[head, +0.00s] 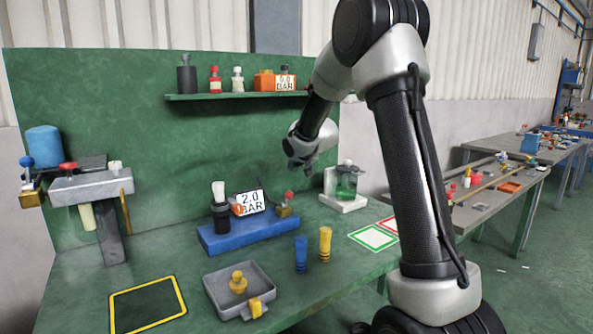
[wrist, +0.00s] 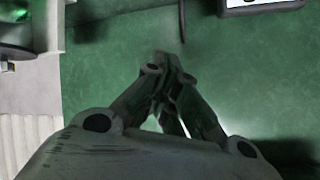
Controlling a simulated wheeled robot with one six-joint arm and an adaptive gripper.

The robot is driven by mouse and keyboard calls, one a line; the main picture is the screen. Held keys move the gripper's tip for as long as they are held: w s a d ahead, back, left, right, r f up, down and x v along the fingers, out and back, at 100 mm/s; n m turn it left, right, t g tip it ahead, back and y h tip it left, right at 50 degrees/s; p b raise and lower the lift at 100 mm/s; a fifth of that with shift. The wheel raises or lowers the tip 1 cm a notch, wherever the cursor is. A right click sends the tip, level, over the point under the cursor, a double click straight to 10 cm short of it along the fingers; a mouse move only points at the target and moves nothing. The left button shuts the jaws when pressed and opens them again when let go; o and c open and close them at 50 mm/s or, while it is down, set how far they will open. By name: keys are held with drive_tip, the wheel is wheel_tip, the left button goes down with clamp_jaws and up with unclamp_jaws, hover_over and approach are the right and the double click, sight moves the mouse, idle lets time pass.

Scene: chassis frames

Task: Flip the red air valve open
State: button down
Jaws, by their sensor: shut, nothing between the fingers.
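The red air valve appears to be the red-knobbed brass piece (head: 288,201) at the right end of the blue base (head: 246,237), beside the 2.0 BAR display (head: 251,202). Its handle position is too small to tell. My gripper (head: 299,163) is above and slightly right of the valve in the head view, apart from it, near the green back panel. In the wrist view the fingers (wrist: 164,72) are together and empty. The red valve cannot be made out there.
A green flask (head: 346,184) on a white stand is right of my gripper. A shelf (head: 235,96) with bottles is above. A blue-knobbed brass valve (head: 30,190) and a grey stand (head: 92,187) with a red knob are at left. Blue and yellow cylinders stand in front.

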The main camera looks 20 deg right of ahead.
drive_tip(key=s, duration=1)
drive_tip(key=shift+d+f, duration=0.15)
drive_tip(key=s+d+f+n+g+h, duration=0.1)
drive_tip(key=s+f+g, duration=0.25)
drive_tip(key=s, duration=0.25)
drive_tip(key=s+d+f+n+g, duration=0.1)
drive_tip(key=s+f+g, duration=0.1)
drive_tip(key=s+f, duration=0.3)
drive_tip(key=s+a+r, duration=0.1)
drive_tip(key=s+r, duration=0.2)
drive_tip(key=s, duration=0.6)
drive_tip(key=s+a+r+n+g, duration=0.1)
drive_tip(key=s+r, duration=0.3)
drive_tip(key=s, duration=0.6)
drive_tip(key=s+a+r+n, duration=0.1)
drive_tip(key=s+r, duration=0.3)
drive_tip(key=s, duration=0.5)
drive_tip(key=shift+s+a+y, duration=0.2)
drive_tip(key=shift+a+y, duration=0.2)
drive_tip(key=shift+a, duration=0.3)
